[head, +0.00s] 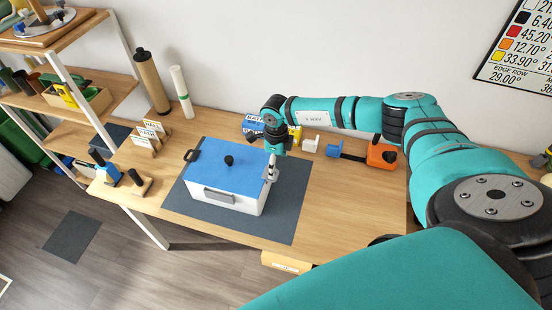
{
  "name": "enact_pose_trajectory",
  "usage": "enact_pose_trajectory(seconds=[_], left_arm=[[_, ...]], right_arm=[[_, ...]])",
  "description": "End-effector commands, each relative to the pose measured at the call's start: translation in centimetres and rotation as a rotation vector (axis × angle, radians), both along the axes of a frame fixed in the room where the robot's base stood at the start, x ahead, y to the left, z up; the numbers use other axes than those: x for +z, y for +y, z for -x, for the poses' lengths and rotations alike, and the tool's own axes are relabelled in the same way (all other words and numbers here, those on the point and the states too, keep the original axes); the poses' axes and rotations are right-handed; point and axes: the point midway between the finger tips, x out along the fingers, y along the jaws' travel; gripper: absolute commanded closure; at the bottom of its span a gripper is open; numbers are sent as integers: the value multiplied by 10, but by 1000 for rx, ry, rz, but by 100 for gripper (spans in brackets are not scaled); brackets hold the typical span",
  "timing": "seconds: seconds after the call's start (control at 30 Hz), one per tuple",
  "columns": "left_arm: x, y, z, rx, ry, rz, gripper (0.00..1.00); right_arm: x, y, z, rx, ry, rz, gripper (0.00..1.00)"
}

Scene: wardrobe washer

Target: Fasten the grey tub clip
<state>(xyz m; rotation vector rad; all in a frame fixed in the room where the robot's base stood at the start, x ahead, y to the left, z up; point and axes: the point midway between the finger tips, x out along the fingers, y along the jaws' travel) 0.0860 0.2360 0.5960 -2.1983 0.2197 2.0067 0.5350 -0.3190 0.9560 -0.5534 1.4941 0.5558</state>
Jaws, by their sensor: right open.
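A white tub (232,203) with a blue lid (215,160) sits on a dark mat on the table. A dark bracket (191,155) sits at the left edge of the lid. My right gripper (271,178) is open and points down at the tub's right edge. It covers part of that side, and I cannot tell if it touches. My left gripper is out of view.
The dark mat (286,205) has bare room right of the tub. An orange tool (381,155) and a blue clamp-like piece (334,150) lie at the back right. Small signs (150,136) and a blue-and-black item (104,167) stand left. Shelves (75,95) rise far left.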

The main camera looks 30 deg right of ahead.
Motion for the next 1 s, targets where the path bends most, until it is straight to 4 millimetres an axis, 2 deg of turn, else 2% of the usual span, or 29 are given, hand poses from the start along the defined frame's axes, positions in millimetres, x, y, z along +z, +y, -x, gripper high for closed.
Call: enact_pose_trajectory(seconds=[0.1, 0.33, 1.0], left_arm=[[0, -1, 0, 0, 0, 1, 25], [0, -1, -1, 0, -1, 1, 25], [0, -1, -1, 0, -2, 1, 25]], right_arm=[[25, 0, -1, 0, -3, -1, 24], [53, 0, 0, -1, 0, 0, 24], [58, 1, 0, 0, 1, 0, 24]])
